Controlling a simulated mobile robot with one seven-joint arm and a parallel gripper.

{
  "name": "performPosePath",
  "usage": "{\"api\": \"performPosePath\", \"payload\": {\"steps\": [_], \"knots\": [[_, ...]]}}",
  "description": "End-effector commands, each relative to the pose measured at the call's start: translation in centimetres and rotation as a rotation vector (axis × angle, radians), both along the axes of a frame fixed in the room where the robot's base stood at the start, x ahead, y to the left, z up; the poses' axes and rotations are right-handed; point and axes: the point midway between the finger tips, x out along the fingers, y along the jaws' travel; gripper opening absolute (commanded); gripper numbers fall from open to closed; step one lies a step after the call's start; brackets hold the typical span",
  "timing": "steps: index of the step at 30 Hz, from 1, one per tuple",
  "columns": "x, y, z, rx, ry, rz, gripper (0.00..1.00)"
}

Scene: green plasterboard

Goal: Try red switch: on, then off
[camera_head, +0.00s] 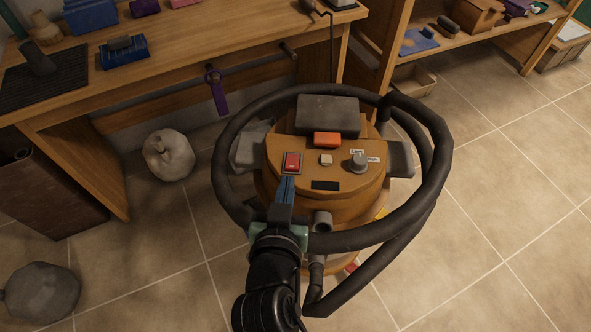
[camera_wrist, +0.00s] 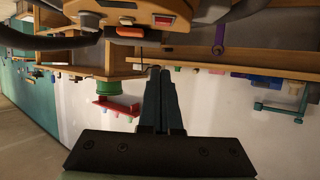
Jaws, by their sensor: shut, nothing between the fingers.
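The red switch (camera_head: 291,161) is a small rectangular rocker in a dark frame, at the left of the sloped wooden-brown panel (camera_head: 325,178) on a round machine. Whether it is on or off cannot be told. My gripper (camera_head: 286,182) is shut and empty, its dark blue fingers pointing at the panel just below the switch. In the wrist view a red piece (camera_wrist: 164,20), likely the switch, shows at the top. The fingertips (camera_wrist: 161,71) appear apart from it there.
A pale button (camera_head: 326,160), a grey knob (camera_head: 358,162) and an orange block (camera_head: 327,139) sit close by on the machine. A thick dark hose (camera_head: 437,175) loops around it, passing near my arm. A wooden workbench (camera_head: 190,60) stands behind. Tiled floor is free at right.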

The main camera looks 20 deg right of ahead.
Motion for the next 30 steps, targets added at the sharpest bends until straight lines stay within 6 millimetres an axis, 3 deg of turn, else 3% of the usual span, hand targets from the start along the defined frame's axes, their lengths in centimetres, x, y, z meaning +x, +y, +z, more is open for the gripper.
{"api": "performPosePath", "payload": {"steps": [8,13,25,30], "knots": [[0.3,-0.2,-0.1,0.000,-0.001,0.000,0.00],[2.0,-1.1,-0.8,0.000,-0.003,-0.002,0.00],[8.5,-4.6,-3.7,-0.001,-0.003,0.000,0.00],[8.0,-4.3,-6.5,-0.001,0.001,0.002,0.00]]}}
